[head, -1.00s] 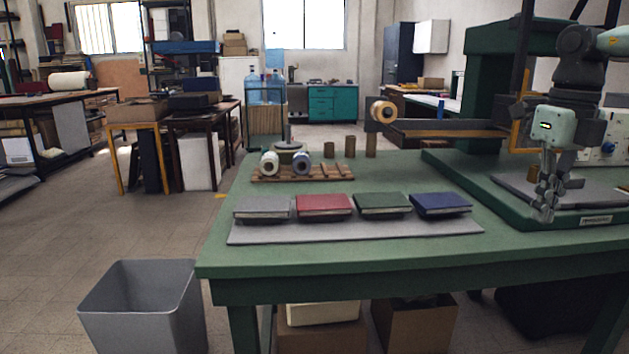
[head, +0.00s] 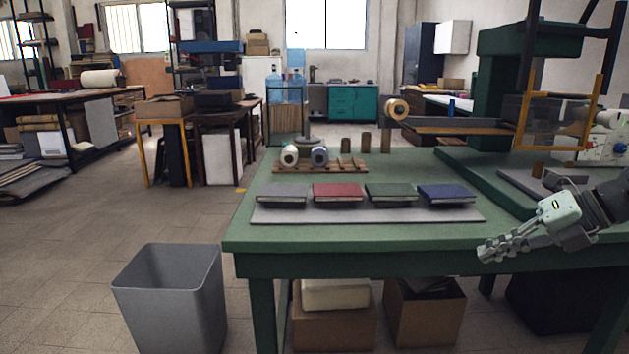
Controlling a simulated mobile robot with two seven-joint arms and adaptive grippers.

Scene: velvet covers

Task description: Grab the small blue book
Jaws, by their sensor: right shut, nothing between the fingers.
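The small blue book (head: 446,194) lies flat at the right end of a row of books on a grey mat (head: 350,215) on the green table. Left of it lie a green book (head: 391,193), a red book (head: 337,192) and a grey book (head: 283,194). My right gripper (head: 482,252) is shut and empty. In the picture it is below and right of the blue book, by the table's front edge, pointing left and apart from the book. My left gripper is not in view.
A wooden rack with thread spools (head: 319,156) stands behind the books. A large green machine (head: 505,85) stands at the table's right. A grey bin (head: 172,300) is on the floor at front left. Cardboard boxes (head: 425,309) sit under the table. The table's front strip is clear.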

